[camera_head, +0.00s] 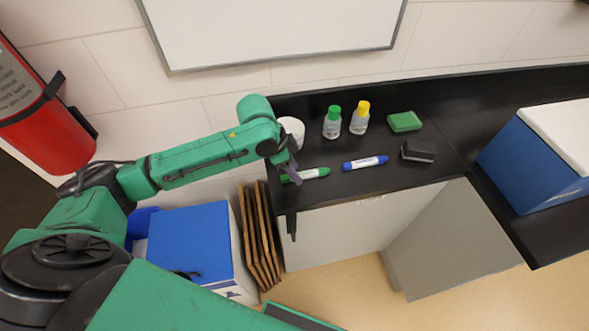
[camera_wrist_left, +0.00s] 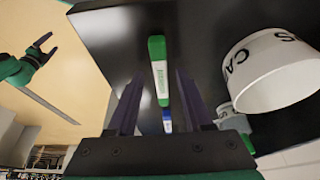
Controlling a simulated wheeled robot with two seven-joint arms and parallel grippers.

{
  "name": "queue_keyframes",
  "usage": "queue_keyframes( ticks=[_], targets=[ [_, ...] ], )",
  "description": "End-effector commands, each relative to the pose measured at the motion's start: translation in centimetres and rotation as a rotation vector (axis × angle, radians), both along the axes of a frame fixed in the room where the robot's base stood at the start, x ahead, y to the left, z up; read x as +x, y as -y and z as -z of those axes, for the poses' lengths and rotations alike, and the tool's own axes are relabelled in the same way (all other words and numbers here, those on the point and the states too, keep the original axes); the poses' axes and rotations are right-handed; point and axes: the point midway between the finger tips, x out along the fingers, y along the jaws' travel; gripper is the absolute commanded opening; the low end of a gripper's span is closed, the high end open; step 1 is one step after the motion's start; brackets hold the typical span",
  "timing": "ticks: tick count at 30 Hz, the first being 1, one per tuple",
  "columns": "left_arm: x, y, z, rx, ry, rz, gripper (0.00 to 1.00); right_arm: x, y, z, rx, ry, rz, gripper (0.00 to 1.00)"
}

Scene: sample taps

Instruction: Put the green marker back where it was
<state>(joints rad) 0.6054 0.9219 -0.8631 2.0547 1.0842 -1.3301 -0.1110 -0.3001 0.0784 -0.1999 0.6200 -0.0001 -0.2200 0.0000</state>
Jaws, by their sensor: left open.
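The green marker (camera_head: 305,175) lies on the black counter (camera_head: 375,183) near its front left corner. It also shows in the left wrist view (camera_wrist_left: 158,72), ahead of and between the fingers. My left gripper (camera_head: 291,172) is open at the marker's left end, with nothing held. In the left wrist view its two fingers (camera_wrist_left: 160,100) are spread apart; I cannot tell whether they touch the marker. A white cup (camera_head: 292,130) with dark letters stands behind the gripper, partly hidden by my arm. A green and dark arm end, apparently my right gripper (camera_wrist_left: 42,52), shows at the left wrist view's edge.
A blue marker (camera_head: 365,163) lies right of the green one. Behind are a green-capped bottle (camera_head: 332,124), a yellow-capped bottle (camera_head: 359,120), a green sponge (camera_head: 404,121) and a dark eraser (camera_head: 419,151). A blue box (camera_head: 530,160) stands at right. A whiteboard (camera_head: 270,30) hangs above.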

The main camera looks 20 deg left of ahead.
Motion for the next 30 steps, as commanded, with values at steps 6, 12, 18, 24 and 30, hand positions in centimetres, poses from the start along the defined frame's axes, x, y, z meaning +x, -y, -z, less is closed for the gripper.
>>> queue_keyframes(
  ticks=[6, 12, 18, 24, 30],
  targets=[
    [-0.7, -1.5, -4.5, 0.002, 0.007, -0.002, 0.51, 0.0, 0.0, 0.4, 0.0, 0.0, 0.0, 0.84],
    [-1.7, -3.0, -9.2, 0.002, 0.004, -0.002, 0.51, 0.0, 0.0, 0.7, 0.0, 0.0, 0.0, 0.84],
    [-2.2, -3.5, -10.9, 0.001, 0.0, 0.0, 0.51, 0.0, 0.0, 0.7, 0.0, 0.0, 0.0, 0.84],
    [-2.2, -3.5, -10.9, 0.0, 0.001, 0.0, 0.51, 0.0, 0.0, 0.7, 0.0, 0.0, 0.0, 0.84],
    [-2.2, -3.5, -10.9, 0.0, 0.001, 0.0, 0.51, 0.0, 0.0, 0.7, 0.0, 0.0, 0.0, 0.84]
  ],
)
